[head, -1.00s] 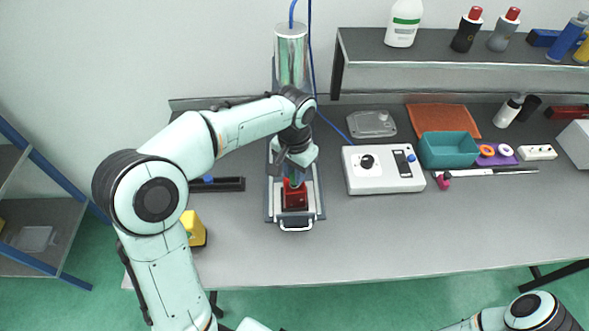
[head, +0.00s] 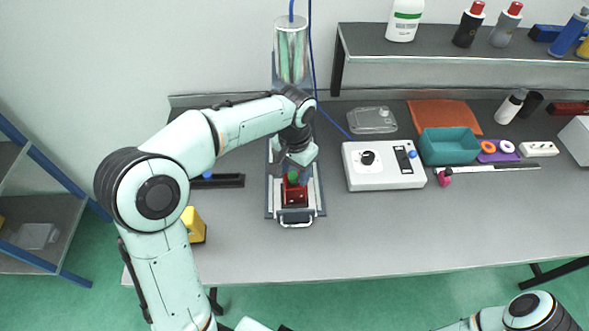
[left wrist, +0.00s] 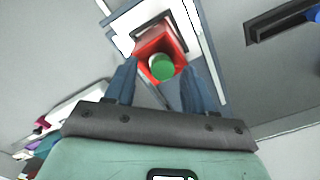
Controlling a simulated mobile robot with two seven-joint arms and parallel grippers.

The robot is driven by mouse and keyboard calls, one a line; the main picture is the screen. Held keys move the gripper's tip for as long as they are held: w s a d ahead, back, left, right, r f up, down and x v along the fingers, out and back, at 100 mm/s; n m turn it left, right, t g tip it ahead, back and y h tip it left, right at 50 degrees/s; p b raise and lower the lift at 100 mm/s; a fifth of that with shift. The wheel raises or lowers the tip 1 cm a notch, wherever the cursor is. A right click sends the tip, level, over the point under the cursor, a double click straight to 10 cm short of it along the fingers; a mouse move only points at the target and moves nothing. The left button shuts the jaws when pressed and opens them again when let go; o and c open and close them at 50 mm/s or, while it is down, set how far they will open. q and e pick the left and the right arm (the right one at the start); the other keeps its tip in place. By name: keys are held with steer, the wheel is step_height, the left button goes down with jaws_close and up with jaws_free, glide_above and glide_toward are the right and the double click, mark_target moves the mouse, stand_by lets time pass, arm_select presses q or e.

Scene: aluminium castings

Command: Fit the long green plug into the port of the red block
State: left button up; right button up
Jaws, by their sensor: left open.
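The red block (head: 295,196) sits on a light plate with a front handle, below my left gripper (head: 290,168). The green plug (head: 292,177) stands at the block's top, its round end showing. In the left wrist view the plug (left wrist: 162,67) shows as a green disc inside the square red rim of the block (left wrist: 149,46). How deep it sits, I cannot tell. My left gripper is open in that view (left wrist: 160,74), its blue fingers on either side of the plug and apart from it. My right gripper is out of view.
A dark tray (head: 218,181) and a yellow object (head: 194,225) are at the left. The front table is clear.

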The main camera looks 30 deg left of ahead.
mark_target(295, 175)
arm_select(q)
step_height(295, 175, up, 13)
steer(key=p, duration=0.2)
steer(key=shift+r, duration=0.15)
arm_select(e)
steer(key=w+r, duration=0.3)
